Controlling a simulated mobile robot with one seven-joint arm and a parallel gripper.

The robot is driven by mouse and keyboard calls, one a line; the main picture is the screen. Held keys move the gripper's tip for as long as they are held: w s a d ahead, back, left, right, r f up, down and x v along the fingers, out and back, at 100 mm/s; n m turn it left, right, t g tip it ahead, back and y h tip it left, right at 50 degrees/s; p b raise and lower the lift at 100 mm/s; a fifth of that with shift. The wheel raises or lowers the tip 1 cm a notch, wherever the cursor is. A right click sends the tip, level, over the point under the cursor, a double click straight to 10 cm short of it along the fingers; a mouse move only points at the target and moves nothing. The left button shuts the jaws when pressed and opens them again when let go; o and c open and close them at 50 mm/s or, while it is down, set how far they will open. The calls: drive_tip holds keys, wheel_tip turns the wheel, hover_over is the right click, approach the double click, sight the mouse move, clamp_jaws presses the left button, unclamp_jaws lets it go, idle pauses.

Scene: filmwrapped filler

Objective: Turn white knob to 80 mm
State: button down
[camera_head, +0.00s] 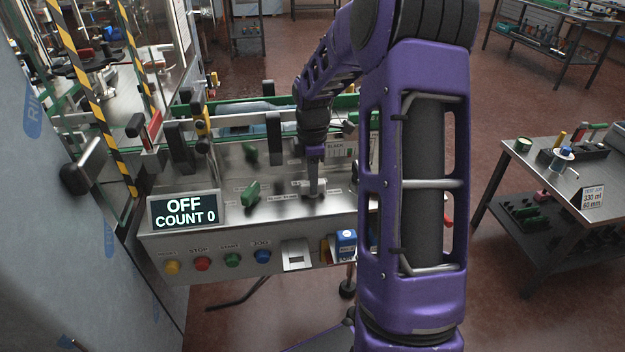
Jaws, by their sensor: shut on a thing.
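My purple arm reaches over the machine's steel control panel (240,228), and my gripper (314,190) points down onto its top face. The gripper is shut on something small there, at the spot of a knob. The fingers hide most of it, so the white knob's pointer and setting cannot be read. A printed scale (341,150) lies behind my gripper at the right, too small to read.
A display (185,211) reads OFF, COUNT 0. Yellow, red (203,264), green and blue buttons line the front face. A blue padlock-like item (346,240) is beside my arm. A side table (575,175) with a 330 ml, 60 mm card (593,197) stands right. Striped posts rise left.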

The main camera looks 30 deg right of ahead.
drive_tip(key=c, duration=0.7)
unclamp_jaws()
drive_tip(key=shift+r, duration=0.15)
wheel_tip(320, 180, up, 17)
drive_tip(key=shift+r, duration=0.1)
